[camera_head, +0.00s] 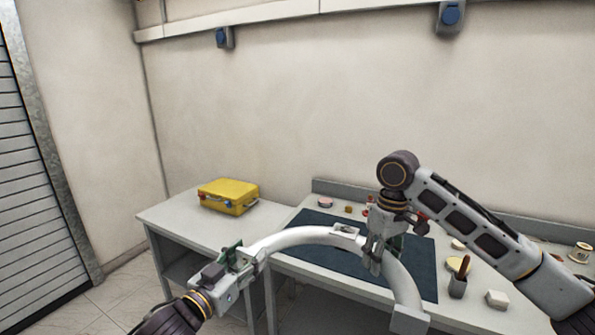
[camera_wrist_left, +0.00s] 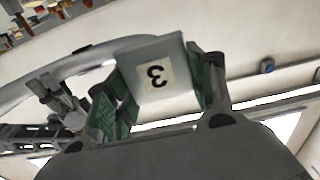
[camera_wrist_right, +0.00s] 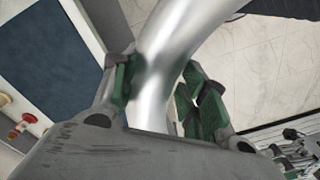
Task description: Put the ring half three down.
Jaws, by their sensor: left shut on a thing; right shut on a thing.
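The ring half three (camera_head: 298,236) is a large white-grey half ring, held up in front of the workbench and partly over its dark mat. My left gripper (camera_head: 236,260) is shut on its left end. The left wrist view shows that end block with a label "3" (camera_wrist_left: 155,75) between the green finger pads (camera_wrist_left: 160,88). My right gripper (camera_head: 382,250) is shut on the right part of the arc. In the right wrist view the smooth curved bar (camera_wrist_right: 165,65) passes between the green pads (camera_wrist_right: 160,95). The right end hangs free at the lower right.
The workbench has a dark blue mat (camera_head: 415,265), with small parts around it. A cup with tools (camera_head: 458,286) and a pale block (camera_head: 497,299) stand at right. A yellow case (camera_head: 229,196) sits on the left table (camera_head: 178,222), which has free room.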

